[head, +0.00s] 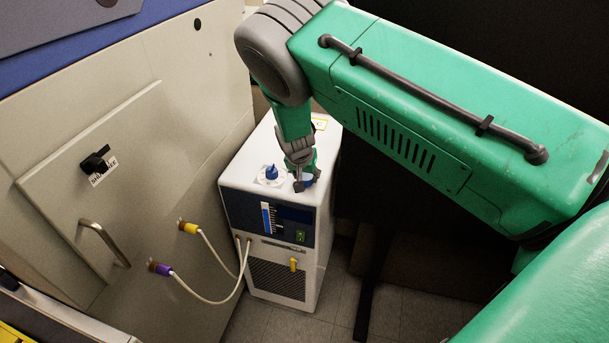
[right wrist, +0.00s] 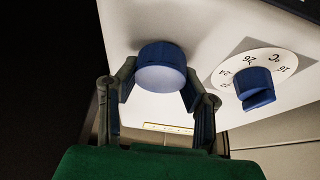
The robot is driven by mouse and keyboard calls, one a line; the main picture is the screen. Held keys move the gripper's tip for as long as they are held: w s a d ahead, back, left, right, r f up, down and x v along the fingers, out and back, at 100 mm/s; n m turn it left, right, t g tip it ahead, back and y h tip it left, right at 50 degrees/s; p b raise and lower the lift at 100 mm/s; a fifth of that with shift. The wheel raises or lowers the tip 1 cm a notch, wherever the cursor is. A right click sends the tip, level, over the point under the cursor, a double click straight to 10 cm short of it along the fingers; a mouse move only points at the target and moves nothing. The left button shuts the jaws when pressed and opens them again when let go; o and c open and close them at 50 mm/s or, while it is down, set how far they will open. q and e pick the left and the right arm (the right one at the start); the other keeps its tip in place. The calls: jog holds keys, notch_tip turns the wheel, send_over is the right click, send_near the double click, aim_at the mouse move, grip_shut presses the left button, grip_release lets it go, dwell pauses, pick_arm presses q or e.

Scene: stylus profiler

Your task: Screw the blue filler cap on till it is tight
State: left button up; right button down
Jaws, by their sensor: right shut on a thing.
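The blue filler cap (right wrist: 161,68) sits on the white top of the chiller box, between the two fingers of my right gripper (right wrist: 159,88) in the right wrist view. The fingers touch its sides and are shut on it. In the head view my right gripper (head: 304,183) reaches down onto the box top, and the cap (head: 309,181) is partly hidden by the fingers. The white chiller box (head: 233,178) has a level gauge and a green switch on its front. I cannot tell how far the cap is screwed down. My left gripper is not in view.
A blue temperature knob (head: 271,172) on a white dial stands close beside the cap. Two pale hoses with a yellow connector (head: 188,227) and a purple connector (head: 162,269) run to the box front. A large beige cabinet (head: 150,130) stands close on the left.

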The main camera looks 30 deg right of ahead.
jog(key=m, duration=0.2)
jog(key=m+g, duration=0.1)
jog(key=m, duration=0.1)
jog(key=shift+a+f+g+h, duration=0.2)
jog(key=shift+g+h, duration=0.1)
jog(key=shift+h, duration=0.1)
jog(key=m+g, duration=0.1)
jog(key=m, duration=0.2)
jog(key=m+g, duration=0.1)
jog(key=m, duration=0.2)
jog(key=shift+d, duration=0.1)
jog(key=m+g, duration=0.2)
jog(key=m, duration=0.2)
jog(key=shift+y, duration=0.3)
jog(key=m+g+y, duration=0.1)
jog(key=m, duration=0.3)
jog(key=shift+s+m, duration=0.1)
jog(key=shift+m, duration=0.2)
jog(key=shift+m+y, duration=0.3)
jog(key=shift+m, duration=0.5)
jog(key=c, duration=1.2)
grip_release()
